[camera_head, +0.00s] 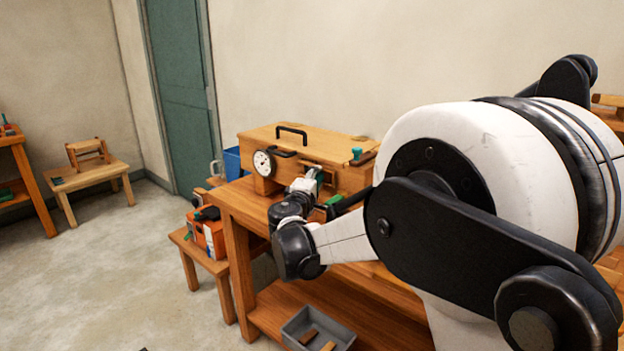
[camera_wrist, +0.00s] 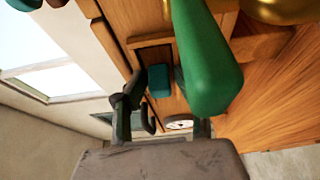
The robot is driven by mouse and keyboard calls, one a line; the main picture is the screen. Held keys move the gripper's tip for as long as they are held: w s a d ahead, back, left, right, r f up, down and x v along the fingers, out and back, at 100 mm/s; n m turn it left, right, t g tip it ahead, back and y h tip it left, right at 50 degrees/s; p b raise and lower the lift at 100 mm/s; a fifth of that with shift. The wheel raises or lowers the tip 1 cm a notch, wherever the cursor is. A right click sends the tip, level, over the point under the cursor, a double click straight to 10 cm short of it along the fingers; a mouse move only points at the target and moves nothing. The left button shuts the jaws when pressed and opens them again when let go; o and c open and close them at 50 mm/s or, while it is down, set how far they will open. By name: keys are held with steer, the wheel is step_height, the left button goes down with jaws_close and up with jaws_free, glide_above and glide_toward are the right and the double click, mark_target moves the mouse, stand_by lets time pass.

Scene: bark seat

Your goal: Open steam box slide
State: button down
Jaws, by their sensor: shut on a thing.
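The steam box (camera_head: 345,178) is a long wooden box on the bench against the wall, with a black handle (camera_head: 291,131) on top and a round white gauge (camera_head: 263,163) at its left end. My gripper (camera_head: 316,174) is at the front face of the box, right of the gauge. In the wrist view my gripper (camera_wrist: 163,108) points at a teal block (camera_wrist: 158,79) set in a wooden recess on the box. The jaws are shut on this block, which looks like the slide's knob. The exact contact is hard to see. How far the slide stands open cannot be told.
A green-handled thing (camera_wrist: 203,60) hangs very close in the wrist view. A blue bin (camera_head: 232,163) stands behind the box's left end. An orange box (camera_head: 208,235) is on a low stool. A grey tray (camera_head: 318,328) sits on the bench's lower shelf.

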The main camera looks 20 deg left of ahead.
steer(key=shift+d+f, duration=0.1)
steer(key=shift+d, duration=0.05)
steer(key=c, duration=1.6)
jaws_free()
steer(key=shift+o, duration=0.2)
steer(key=s, duration=1.2)
steer(key=shift+d, duration=0.1)
